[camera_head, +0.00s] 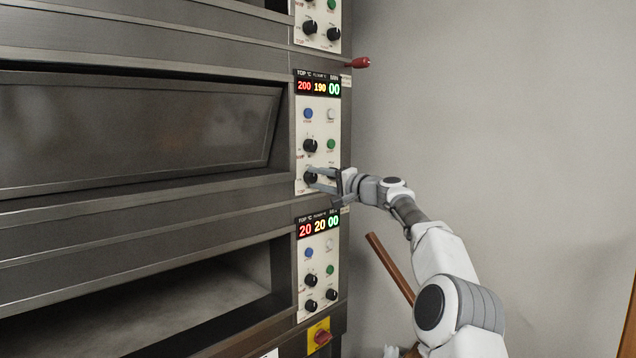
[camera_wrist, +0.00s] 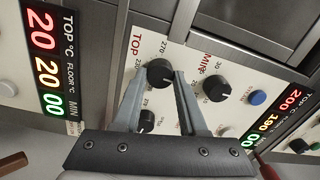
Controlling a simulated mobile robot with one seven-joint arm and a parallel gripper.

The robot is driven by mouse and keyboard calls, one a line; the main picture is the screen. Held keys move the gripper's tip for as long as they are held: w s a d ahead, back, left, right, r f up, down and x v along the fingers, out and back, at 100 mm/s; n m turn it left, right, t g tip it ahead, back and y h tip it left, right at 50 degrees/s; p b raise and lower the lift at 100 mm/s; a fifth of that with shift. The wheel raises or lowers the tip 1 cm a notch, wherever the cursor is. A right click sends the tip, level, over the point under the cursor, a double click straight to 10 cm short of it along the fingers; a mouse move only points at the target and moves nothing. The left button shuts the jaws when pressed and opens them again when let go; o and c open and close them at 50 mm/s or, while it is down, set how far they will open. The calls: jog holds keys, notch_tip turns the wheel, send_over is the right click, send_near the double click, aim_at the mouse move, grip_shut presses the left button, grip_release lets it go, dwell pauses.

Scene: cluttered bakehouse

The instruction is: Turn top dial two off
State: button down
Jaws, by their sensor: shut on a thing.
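The oven's middle control panel (camera_head: 298,160) has a black dial (camera_head: 310,178) at its lower left. In the wrist view this dial (camera_wrist: 160,72) has the red word TOP and a number scale beside it. My gripper (camera_head: 317,178) reaches in from the right, and its two fingers are shut on the dial's sides; the wrist view shows the gripper (camera_wrist: 161,78) with a fingertip on either side. The panel's display (camera_head: 318,87) reads 200, 190 and 00. The dial's pointer mark is too small to read.
Another black dial (camera_head: 310,145) sits above, and one more (camera_wrist: 146,121) lies close beside my fingers. The lower panel's display (camera_head: 319,225) reads 20, 20, 00. The right wall side is clear.

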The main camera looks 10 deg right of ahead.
jog(key=shift+n, duration=0.4)
jog(key=shift+c, duration=2.2)
grip_release()
jog(key=shift+s+d+f+b, duration=0.1)
jog(key=shift+s+d+b, duration=0.25)
jog(key=shift+b, duration=0.15)
jog(key=b+v, duration=0.6)
jog(key=v, duration=1)
jog(key=shift+s, duration=0.2)
